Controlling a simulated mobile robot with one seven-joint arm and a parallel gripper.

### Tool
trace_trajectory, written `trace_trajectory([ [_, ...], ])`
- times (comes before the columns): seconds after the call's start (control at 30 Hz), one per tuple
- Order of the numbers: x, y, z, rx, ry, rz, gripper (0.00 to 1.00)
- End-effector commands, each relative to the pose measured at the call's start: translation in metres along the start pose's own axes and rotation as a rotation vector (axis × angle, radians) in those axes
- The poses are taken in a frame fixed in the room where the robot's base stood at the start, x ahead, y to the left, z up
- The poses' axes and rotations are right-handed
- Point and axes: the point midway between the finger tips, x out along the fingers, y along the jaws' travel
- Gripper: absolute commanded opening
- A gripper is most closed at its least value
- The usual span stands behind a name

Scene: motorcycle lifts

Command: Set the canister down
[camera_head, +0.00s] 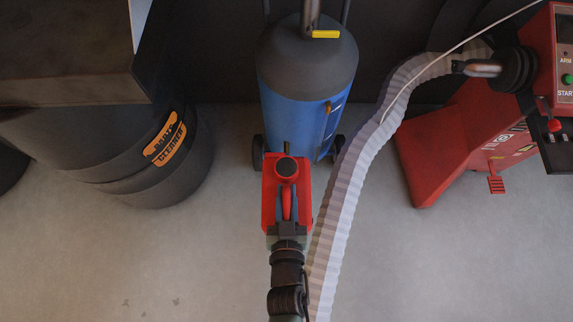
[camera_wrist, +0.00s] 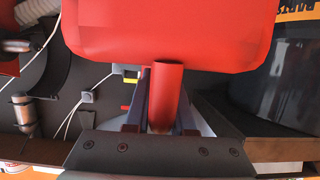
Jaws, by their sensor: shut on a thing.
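The red canister (camera_head: 270,205) has a dark round cap and a red handle on its upper side. In the head view it is at the middle, in front of the blue tank. In the wrist view the canister (camera_wrist: 170,32) fills the top, with its handle between my fingers. My gripper (camera_head: 287,228) is shut on this handle, and its two fingers also show in the wrist view (camera_wrist: 161,112). The canister's underside is hidden, so I cannot tell whether it touches the floor.
A blue wheeled tank (camera_head: 290,120) stands just behind the canister. A pale ribbed hose (camera_head: 345,200) runs along its right. A dark parts cleaner drum (camera_head: 165,170) is at left and a red machine (camera_head: 450,150) at right. Grey floor (camera_head: 120,250) is clear at front left.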

Motion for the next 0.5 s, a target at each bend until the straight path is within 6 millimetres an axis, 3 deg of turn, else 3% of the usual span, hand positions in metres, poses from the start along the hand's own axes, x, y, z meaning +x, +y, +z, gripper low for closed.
trace_trajectory([
  [0.03,0.007,0.0,0.025,0.0,0.003,0.0,0.0],
  [0.5,0.031,0.0,0.142,0.001,0.004,0.0,0.0],
])
